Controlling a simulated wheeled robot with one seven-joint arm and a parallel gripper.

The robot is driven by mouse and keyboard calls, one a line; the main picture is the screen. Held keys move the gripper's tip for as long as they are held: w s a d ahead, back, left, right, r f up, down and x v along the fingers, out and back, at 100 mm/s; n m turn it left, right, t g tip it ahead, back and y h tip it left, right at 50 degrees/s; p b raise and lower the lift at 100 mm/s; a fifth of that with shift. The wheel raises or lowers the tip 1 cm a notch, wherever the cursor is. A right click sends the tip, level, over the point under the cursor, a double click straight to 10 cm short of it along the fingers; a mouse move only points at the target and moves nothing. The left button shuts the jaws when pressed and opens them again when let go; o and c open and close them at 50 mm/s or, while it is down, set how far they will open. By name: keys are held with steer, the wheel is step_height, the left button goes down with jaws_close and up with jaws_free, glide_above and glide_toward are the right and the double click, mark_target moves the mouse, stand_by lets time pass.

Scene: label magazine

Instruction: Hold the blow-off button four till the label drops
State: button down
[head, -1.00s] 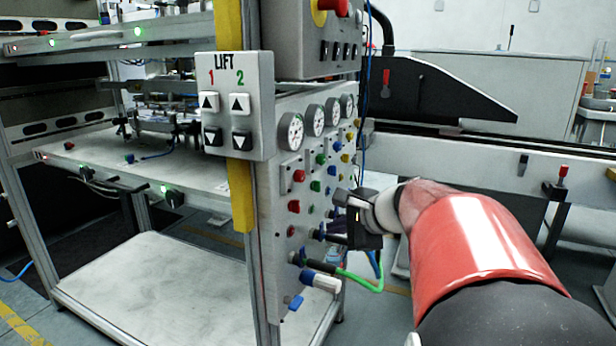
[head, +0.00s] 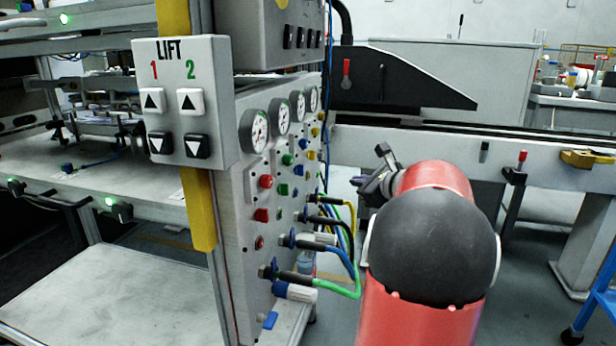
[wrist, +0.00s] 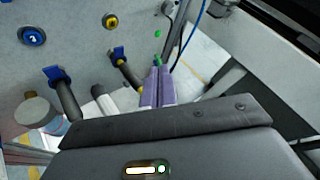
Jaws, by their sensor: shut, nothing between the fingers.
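The pneumatic panel (head: 250,290) stands at centre, with columns of red, green, blue and yellow buttons under its gauges. A yellow button (head: 311,155) is in its far column, and a yellow button (wrist: 110,21) shows at the top of the wrist view. A blue button (wrist: 33,37) there bears a small mark I cannot read surely. My gripper (head: 380,172) is right of the panel and apart from it, partly hidden by my arm. In the wrist view my gripper's fingers (wrist: 158,82) are together and empty. I see no label.
Plugged hoses (head: 345,285) stick out from the panel's lower part. The lift box (head: 185,100) hangs at the panel's left. A conveyor frame (head: 420,150) runs behind my gripper. Open floor shows between it and the panel.

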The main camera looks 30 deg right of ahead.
mark_target(308, 176)
steer(key=shift+w+a, duration=0.15)
steer(key=w+a, duration=0.5)
steer(key=w, duration=0.1)
steer(key=shift+w+a, duration=0.25)
steer(key=shift+a, duration=0.1)
stand_by(2.0)
steer(key=shift+w+a, duration=0.2)
steer(key=shift+w, duration=0.1)
steer(key=shift+w+a+b, duration=0.3)
steer(key=shift+w+b, duration=0.05)
stand_by(2.0)
steer(key=shift+s+d, duration=0.55)
steer(key=shift+s, duration=0.1)
steer(key=shift+s, duration=0.1)
